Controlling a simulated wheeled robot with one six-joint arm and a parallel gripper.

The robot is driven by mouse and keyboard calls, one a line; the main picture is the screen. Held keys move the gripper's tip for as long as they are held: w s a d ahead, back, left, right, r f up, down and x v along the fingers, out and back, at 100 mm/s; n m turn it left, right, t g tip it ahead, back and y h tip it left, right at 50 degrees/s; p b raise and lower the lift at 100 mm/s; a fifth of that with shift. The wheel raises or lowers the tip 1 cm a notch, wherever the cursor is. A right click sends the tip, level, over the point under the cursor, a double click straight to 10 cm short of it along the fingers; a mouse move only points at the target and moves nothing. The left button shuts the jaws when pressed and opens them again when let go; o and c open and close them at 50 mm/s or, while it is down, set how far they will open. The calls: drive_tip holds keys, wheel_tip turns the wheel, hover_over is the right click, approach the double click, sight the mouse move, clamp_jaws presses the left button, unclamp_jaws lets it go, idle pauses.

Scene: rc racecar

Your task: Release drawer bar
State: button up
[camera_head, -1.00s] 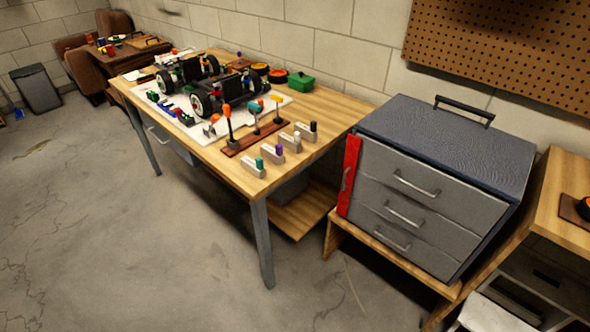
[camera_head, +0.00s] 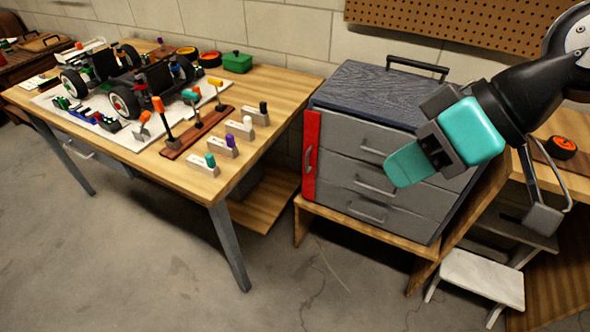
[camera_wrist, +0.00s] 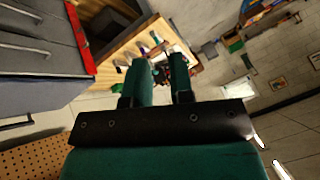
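The red drawer bar (camera_head: 311,155) stands upright along the left front edge of the grey drawer cabinet (camera_head: 345,140), beside the ends of its drawers. It has a small grey handle. The bar also shows in the wrist view (camera_wrist: 80,40) at upper left, beside the drawer fronts. My gripper (camera_head: 397,166) has teal fingers and appears in front of the cabinet, to the right of the bar and apart from it. In the wrist view my gripper (camera_wrist: 161,72) shows two fingers with a gap and nothing between them. In the head view the fingers overlap and cover part of the drawers.
A wooden workbench (camera_head: 285,88) with a car chassis (camera_head: 130,75) and several small tools stands to the left. A white stool (camera_head: 480,278) and a wooden shelf unit (camera_head: 570,125) stand to the right. Open concrete floor (camera_head: 130,270) lies in front.

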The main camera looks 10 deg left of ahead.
drive_tip(key=w+a+f+n+t+y+b, duration=0.15)
drive_tip(key=w+a+f+y+b, duration=0.4)
drive_tip(key=f, duration=0.55)
drive_tip(key=m+t+h+b, duration=0.2)
drive_tip(key=m+t+b, duration=0.2)
drive_tip(key=t+b, duration=1.2)
approach(306, 172)
drive_tip(key=s+d+r+g+b, duration=0.4)
drive_tip(key=s+d+r, duration=0.1)
drive_tip(key=r, duration=0.3)
drive_tip(key=p+x, duration=0.5)
drive_tip(key=x, duration=1.2)
drive_tip(key=shift+w+d, duration=0.15)
clamp_jaws()
